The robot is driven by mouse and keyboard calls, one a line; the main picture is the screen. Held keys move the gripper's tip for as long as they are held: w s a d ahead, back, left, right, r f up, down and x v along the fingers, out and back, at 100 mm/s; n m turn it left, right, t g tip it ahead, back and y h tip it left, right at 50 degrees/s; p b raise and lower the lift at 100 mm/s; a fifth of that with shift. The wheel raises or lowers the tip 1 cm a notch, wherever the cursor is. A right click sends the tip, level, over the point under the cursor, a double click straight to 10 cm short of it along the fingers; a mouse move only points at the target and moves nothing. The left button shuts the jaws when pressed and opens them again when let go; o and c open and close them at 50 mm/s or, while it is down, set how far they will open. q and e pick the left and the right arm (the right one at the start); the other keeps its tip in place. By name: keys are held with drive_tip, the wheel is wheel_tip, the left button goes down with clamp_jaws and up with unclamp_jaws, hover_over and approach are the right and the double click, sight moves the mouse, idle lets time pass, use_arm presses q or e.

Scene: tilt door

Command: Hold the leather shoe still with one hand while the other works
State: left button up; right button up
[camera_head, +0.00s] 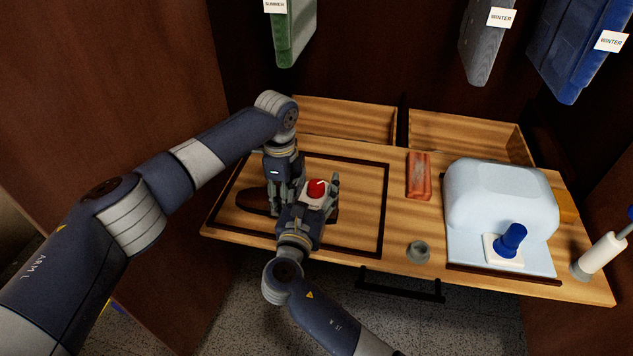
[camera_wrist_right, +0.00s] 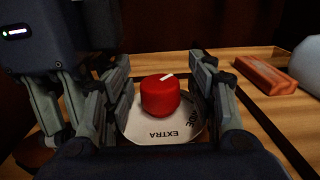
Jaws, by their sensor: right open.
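The brown leather shoe (camera_head: 254,201) lies on the wooden board inside a dark rectangular outline, mostly hidden by my grippers. My left gripper (camera_head: 284,208) points down over the shoe; its fingertips are hidden, and I cannot tell whether they touch it. A red knob (camera_head: 317,188) with a white mark stands on a pale plate. In the right wrist view the knob (camera_wrist_right: 160,96) rises from this plate (camera_wrist_right: 150,131), which reads "EXTRA" and a partly hidden word. My right gripper (camera_head: 318,190) is open, with its fingers on either side of the knob.
An orange-red block (camera_head: 419,176), a small grey cup-like piece (camera_head: 418,252) and a pale blue rounded form (camera_head: 500,195) with a blue-handled piece (camera_head: 510,240) occupy the right side. Labelled garments hang above.

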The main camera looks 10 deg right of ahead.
drive_tip(key=shift+y, duration=0.3)
drive_tip(key=n+t+y, duration=0.1)
drive_tip(key=n+y, duration=0.3)
drive_tip(key=y, duration=0.1)
drive_tip(key=shift+d+y, duration=0.15)
drive_tip(key=shift+y, duration=0.15)
drive_tip(key=n+g+y, duration=0.1)
drive_tip(key=n+y, duration=0.1)
drive_tip(key=y, duration=0.2)
drive_tip(key=n+g+y, duration=0.1)
drive_tip(key=n+y, duration=0.2)
drive_tip(key=y, duration=0.1)
drive_tip(key=v, duration=1.2)
drive_tip(key=shift+s, duration=0.1)
drive_tip(key=w+a+r+n+g+y, duration=0.2)
drive_tip(key=w+a+r+y, duration=0.1)
drive_tip(key=w+y, duration=0.15)
wheel_tip(320, 180, up, 9)
drive_tip(key=n+g+y, duration=0.2)
drive_tip(key=n+g, duration=0.3)
drive_tip(key=g, duration=0.4)
hover_over(319, 184)
drive_tip(key=shift+w+r, duration=0.1)
drive_tip(key=shift+h, duration=0.25)
